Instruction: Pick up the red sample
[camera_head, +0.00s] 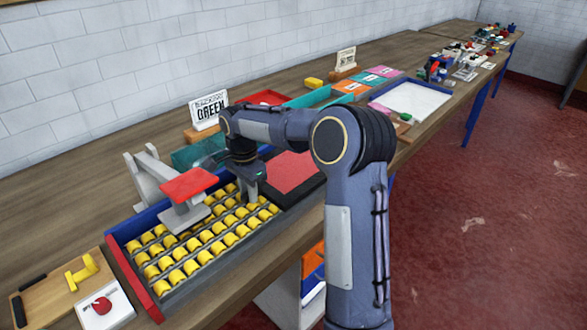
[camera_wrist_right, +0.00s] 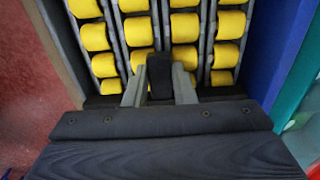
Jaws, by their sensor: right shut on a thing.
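My right gripper (camera_head: 250,195) points down over the far right end of a tray of yellow rollers (camera_head: 190,258). In the right wrist view its fingers (camera_wrist_right: 160,88) are closed on a small dark block (camera_wrist_right: 159,72) just above the yellow rollers. I cannot tell what the block belongs to. A flat red square (camera_head: 291,171), which may be the red sample, lies in a dark frame right of the gripper, partly hidden by my arm. A red plate (camera_head: 188,184) sits on a grey stand left of the gripper. My left gripper is not in view.
A wooden board with a yellow handle (camera_head: 82,272) and a white card with a red piece (camera_head: 103,304) lie at the near left. A sign (camera_head: 208,110) stands behind my arm. A white tray (camera_head: 411,101) and coloured cards lie farther along the table.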

